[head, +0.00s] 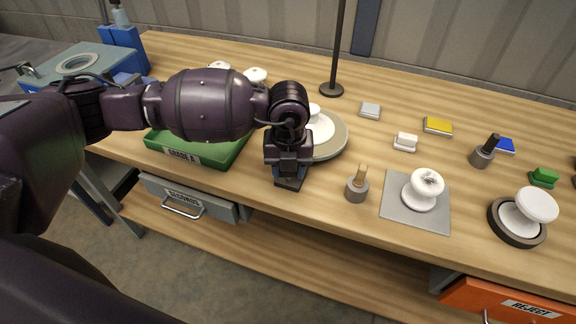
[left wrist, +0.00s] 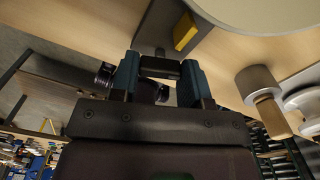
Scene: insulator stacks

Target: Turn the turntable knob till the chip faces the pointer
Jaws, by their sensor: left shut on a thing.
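The turntable (head: 336,143) is a round grey-beige disc with a white insulator (head: 320,125) on it, partly behind my left arm. Its rim shows in the left wrist view (left wrist: 270,12). My left gripper (head: 290,182) points down at the turntable's front edge. In the left wrist view its two blue-green fingers (left wrist: 163,80) are shut on a dark knob (left wrist: 160,68). A small yellow block (left wrist: 185,32), perhaps the pointer, sits beside the turntable rim in that view. I cannot make out the chip. My right gripper is not in view.
The green GRADE A tray (head: 205,160) is left of the gripper. A small post with a wooden peg (head: 357,185) and a grey mat (head: 397,219) with a white insulator (head: 424,187) stand to the right. A dark pole (head: 335,50) rises behind the turntable.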

